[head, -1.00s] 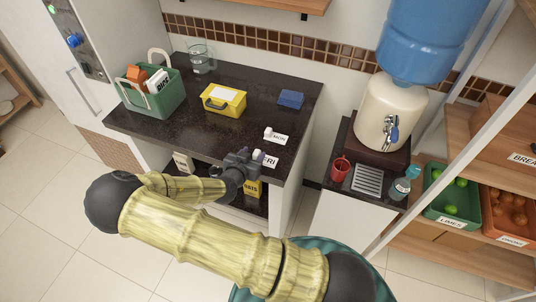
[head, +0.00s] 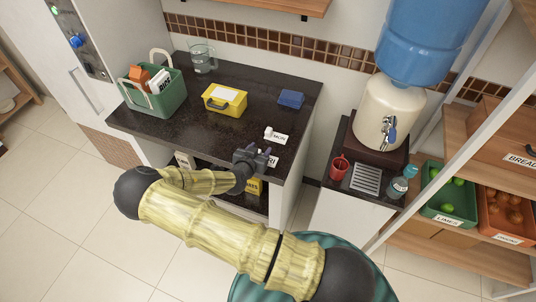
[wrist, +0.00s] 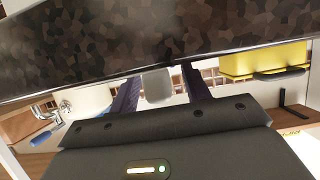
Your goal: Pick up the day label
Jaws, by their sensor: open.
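Two small white day labels stand near the front right corner of the dark counter. The MON label (head: 275,137) shows whole. The FRI label (head: 273,162) is partly hidden behind my gripper (head: 258,152), with only its right end showing in the head view. In the wrist view my gripper (wrist: 160,82) is open, its two dark fingers apart.
The counter (head: 190,128) also holds a yellow box (head: 224,104), a blue box (head: 291,99), a green basket (head: 160,98) and a glass jug (head: 202,57). A water dispenser (head: 388,112) and red cup (head: 339,166) stand at right. The counter's front edge lies under my gripper.

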